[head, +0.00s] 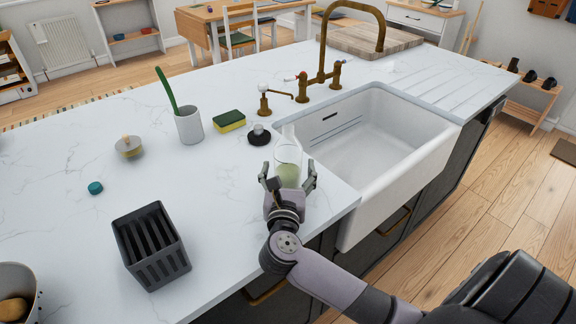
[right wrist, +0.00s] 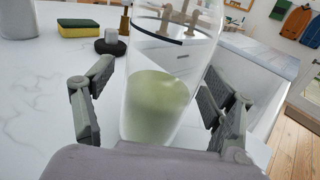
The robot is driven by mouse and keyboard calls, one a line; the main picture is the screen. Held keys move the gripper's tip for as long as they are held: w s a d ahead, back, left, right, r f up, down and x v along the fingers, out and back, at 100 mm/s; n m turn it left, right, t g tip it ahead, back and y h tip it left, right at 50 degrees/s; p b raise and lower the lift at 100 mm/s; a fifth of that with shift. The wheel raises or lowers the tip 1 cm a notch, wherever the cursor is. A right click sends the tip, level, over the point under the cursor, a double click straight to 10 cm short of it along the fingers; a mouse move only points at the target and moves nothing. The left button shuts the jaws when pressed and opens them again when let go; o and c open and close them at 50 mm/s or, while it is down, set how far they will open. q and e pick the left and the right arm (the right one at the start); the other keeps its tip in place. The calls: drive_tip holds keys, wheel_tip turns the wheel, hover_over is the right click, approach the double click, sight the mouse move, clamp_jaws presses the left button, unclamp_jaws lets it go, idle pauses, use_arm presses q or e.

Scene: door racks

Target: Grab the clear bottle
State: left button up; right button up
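The clear bottle (head: 288,158) stands upright on the white countertop near the front left corner of the sink, with pale green content in its lower part. It fills the middle of the right wrist view (right wrist: 160,95). My right gripper (head: 288,177) is open, with one finger on each side of the bottle. In the right wrist view, gaps show between the bottle and the fingers (right wrist: 160,105). My left gripper is not in view.
The white sink (head: 400,165) lies right of the bottle, with a brass tap (head: 325,75) behind. A black-based brush (head: 259,135), a sponge (head: 229,121) and a white cup (head: 189,125) stand behind left. A dark rack (head: 150,245) stands left, with clear counter between.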

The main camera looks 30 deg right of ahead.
drive_tip(key=c, duration=1.5)
